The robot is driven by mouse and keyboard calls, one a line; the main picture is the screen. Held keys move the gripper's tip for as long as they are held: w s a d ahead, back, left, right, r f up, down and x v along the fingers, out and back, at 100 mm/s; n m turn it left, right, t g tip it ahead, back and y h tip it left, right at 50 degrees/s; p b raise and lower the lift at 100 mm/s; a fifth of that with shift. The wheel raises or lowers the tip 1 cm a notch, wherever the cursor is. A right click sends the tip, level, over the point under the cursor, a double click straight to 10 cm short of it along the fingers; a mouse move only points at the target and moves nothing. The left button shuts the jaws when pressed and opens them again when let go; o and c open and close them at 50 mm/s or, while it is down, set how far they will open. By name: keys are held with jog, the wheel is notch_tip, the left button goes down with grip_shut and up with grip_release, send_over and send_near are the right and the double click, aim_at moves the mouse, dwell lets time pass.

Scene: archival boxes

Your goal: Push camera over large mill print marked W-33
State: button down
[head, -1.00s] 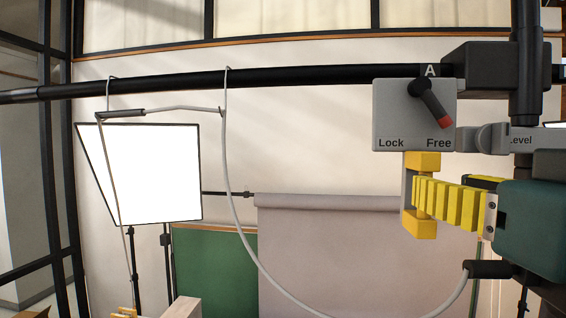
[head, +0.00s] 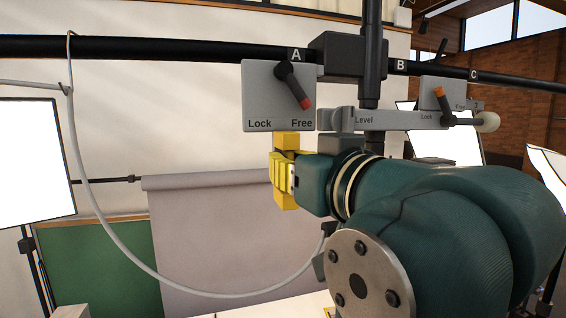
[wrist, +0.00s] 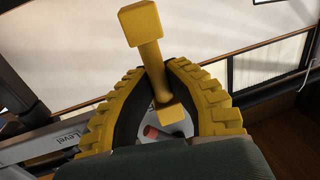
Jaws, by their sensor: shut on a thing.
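My gripper (head: 281,176) is shut on a yellow handle (head: 286,201) that hangs under a grey plate (head: 262,100) marked Lock and Free. The plate's black lever has its red tip pointing toward Free. In the wrist view, the curved ribbed yellow fingers of my gripper (wrist: 165,95) stand on both sides of the handle's bar (wrist: 149,60). A black carriage block (head: 350,56) sits on the black rail (head: 180,48), between marks A and B, with a vertical post through it. The camera and the print W-33 are not recognizable in these views.
The rail continues right past C. A pale cable (head: 103,230) loops below the rail. A lit panel (head: 33,155) stands left, before a grey backdrop (head: 215,235).

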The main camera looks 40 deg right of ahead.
aim_at(424, 159)
jog(key=s+d, duration=0.4)
jog(key=d, duration=0.3)
jog(key=s+d, duration=0.3)
jog(key=d, duration=0.4)
jog(key=s+d, duration=0.4)
jog(key=d, duration=0.3)
jog(key=shift+s, duration=0.3)
jog(key=shift+s+d+f, duration=0.1)
jog(key=shift+d+f, duration=0.05)
jog(key=c, duration=1.2)
grip_release()
jog(key=shift+d, duration=0.1)
jog(key=shift+o, duration=0.8)
jog(key=v, duration=1.2)
